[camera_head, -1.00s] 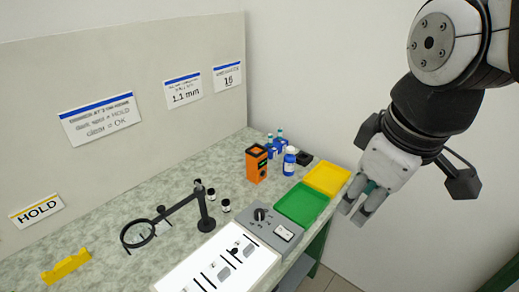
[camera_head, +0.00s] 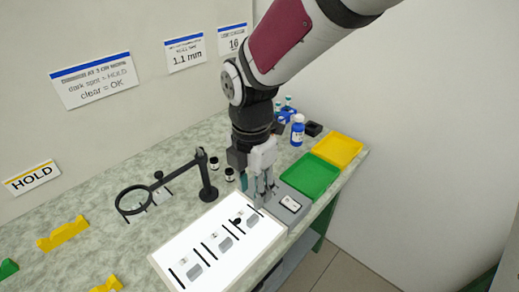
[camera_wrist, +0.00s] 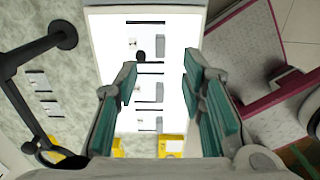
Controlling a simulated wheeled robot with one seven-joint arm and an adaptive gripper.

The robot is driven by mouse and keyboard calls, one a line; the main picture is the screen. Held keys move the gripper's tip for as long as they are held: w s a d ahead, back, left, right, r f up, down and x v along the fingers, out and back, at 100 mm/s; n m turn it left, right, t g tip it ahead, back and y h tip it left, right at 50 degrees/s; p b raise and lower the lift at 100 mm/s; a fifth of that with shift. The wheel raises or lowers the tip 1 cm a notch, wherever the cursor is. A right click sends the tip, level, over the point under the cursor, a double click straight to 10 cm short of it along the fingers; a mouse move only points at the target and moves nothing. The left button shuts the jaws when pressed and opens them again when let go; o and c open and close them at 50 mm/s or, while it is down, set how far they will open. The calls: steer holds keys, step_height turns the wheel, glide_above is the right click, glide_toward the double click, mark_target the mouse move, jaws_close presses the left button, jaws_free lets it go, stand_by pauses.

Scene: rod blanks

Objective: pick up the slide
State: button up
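Several small slides lie on the white lit panel (camera_head: 190,243), between black bars. One slide (camera_head: 225,243) is near the middle of the panel, another (camera_head: 195,271) is at its near left end, and one with a dark spot (camera_head: 236,221) is toward its right end. My gripper (camera_head: 260,198) points down above the right end of the panel, beside the grey control box. In the wrist view my gripper (camera_wrist: 160,68) is open and empty, its two teal-padded fingers apart with the panel (camera_wrist: 178,20) below. Which slide the task means cannot be told.
A magnifier on a black stand (camera_head: 208,192) stands left of my gripper, with small dark vials (camera_head: 229,174) close by. A green tray (camera_head: 310,177) and a yellow tray (camera_head: 337,151) lie to the right. Yellow holders (camera_head: 62,234) are at the left.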

mark_target(254, 216)
step_height(254, 216, down, 10)
steer(key=shift+w+d+r, duration=0.1)
stand_by(0.4)
steer(key=shift+c, duration=0.3)
jaws_close()
